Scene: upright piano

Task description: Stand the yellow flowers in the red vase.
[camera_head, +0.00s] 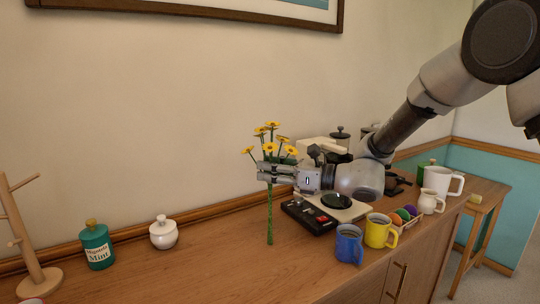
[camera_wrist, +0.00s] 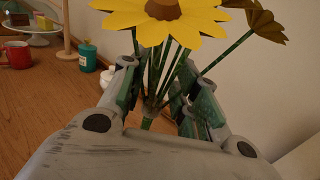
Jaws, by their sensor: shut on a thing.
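The yellow flowers (camera_head: 270,150) are an upright bunch with several blooms and long green stems. My gripper (camera_head: 264,172) is shut on the stems just below the blooms, with the stems hanging down over the wooden top. I cannot tell whether the stem ends touch it. In the wrist view, a large yellow bloom (camera_wrist: 160,18) fills the top, above my gripper (camera_wrist: 155,100), with stems between the fingers. I do not see a red vase in either view.
A teal mint jar (camera_head: 97,246), a white sugar pot (camera_head: 163,233) and a mug tree (camera_head: 35,275) stand left. A black scale (camera_head: 308,216), blue mug (camera_head: 348,245) and yellow mug (camera_head: 379,231) stand right. The wrist view shows a red mug (camera_wrist: 17,55). The middle left is clear.

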